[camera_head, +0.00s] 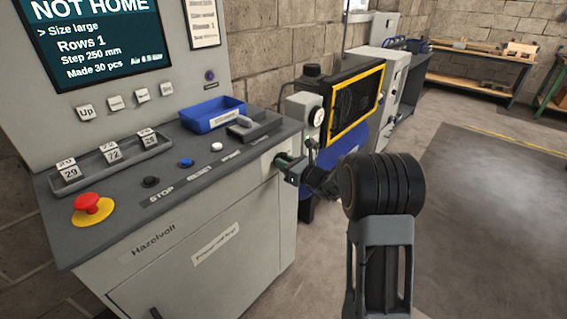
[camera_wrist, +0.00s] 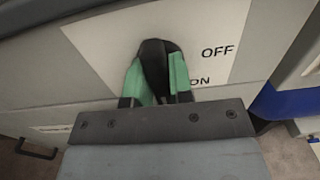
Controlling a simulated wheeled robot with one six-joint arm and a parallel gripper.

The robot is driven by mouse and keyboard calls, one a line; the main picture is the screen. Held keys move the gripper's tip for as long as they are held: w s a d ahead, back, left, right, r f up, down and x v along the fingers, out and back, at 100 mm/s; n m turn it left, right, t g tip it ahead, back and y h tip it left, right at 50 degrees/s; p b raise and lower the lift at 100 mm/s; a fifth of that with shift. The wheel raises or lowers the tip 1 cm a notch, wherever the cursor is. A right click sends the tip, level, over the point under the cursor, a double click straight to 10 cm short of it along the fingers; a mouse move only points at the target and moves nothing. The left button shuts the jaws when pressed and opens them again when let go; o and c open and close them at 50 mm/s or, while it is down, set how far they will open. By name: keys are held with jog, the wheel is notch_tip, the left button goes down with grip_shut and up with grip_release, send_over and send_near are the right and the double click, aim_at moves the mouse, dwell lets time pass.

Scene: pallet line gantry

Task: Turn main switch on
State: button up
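The main switch is a black handle (camera_wrist: 154,58) on a pale plate (camera_wrist: 95,45) marked OFF and ON, in the wrist view. OFF is to the right of the handle and ON is lower right, partly covered by my gripper. My gripper (camera_wrist: 158,75) has green-padded fingers on both sides of the handle, close against it, and looks shut on it. In the head view my gripper (camera_head: 284,162) is at the right side wall of the grey control cabinet (camera_head: 200,250), near its top. There the switch is mostly hidden by the gripper. I cannot tell which mark the handle points to.
The cabinet top holds a red stop button (camera_head: 88,205), a blue tray (camera_head: 212,114) and small buttons. A lit screen (camera_head: 95,40) reads NOT HOME. A yellow-framed black unit (camera_head: 357,103) stands behind my arm. Open floor (camera_head: 480,200) lies to the right.

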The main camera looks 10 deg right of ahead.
jog(key=o, duration=0.4)
jog(key=shift+s, duration=0.1)
jog(key=v, duration=1.3)
jog(key=shift+s+d+p, duration=0.25)
jog(key=shift+s+p, duration=0.05)
jog(key=shift+p, duration=0.05)
